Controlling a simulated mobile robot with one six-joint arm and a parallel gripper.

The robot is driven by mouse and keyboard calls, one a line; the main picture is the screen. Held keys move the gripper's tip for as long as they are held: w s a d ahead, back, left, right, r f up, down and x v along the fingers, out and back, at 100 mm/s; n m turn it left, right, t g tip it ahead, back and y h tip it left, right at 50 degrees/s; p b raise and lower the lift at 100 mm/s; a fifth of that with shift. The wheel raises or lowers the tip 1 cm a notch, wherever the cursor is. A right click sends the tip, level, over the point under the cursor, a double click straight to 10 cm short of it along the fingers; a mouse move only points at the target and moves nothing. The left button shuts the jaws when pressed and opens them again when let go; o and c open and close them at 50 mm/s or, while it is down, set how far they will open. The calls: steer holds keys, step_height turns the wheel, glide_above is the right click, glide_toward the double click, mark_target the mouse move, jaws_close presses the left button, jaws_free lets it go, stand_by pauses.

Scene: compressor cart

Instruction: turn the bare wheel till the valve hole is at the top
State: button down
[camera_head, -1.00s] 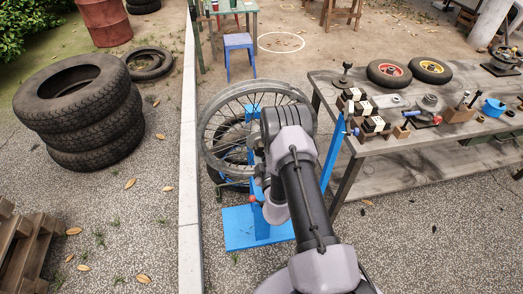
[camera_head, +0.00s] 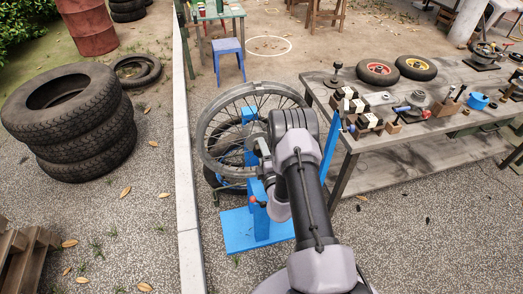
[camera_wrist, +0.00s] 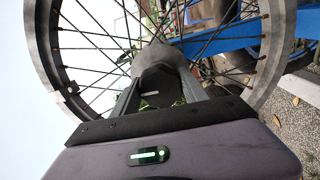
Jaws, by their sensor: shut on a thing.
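The bare wheel (camera_head: 207,150), a grey spoked rim without a tyre, stands upright on a blue stand (camera_head: 237,230). It fills much of the wrist view (camera_wrist: 47,60), with its lower rim hidden behind my gripper. My gripper (camera_wrist: 160,85) reaches toward the wheel's middle, its fingers on either side of a dark rounded part near where the spokes meet. It is shut on that part, which looks like the hub. In the head view my arm covers the wheel's right side and the grip. A small light mark shows on the rim at left in the wrist view; I cannot identify the valve hole.
A workbench (camera_head: 400,160) with tools and two small wheels (camera_head: 416,67) stands close on the right. Stacked tyres (camera_head: 75,125) are at left beyond a pale kerb (camera_head: 187,200). A blue stool (camera_head: 229,46) stands behind the wheel. The gravel in front of the stand is clear.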

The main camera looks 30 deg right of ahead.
stand_by(0.5)
steer(key=c, duration=0.6)
jaws_free()
steer(key=p+v, duration=1.7)
steer(key=p, duration=0.1)
steer(key=shift+s+p, duration=0.2)
steer(key=shift+p, duration=0.15)
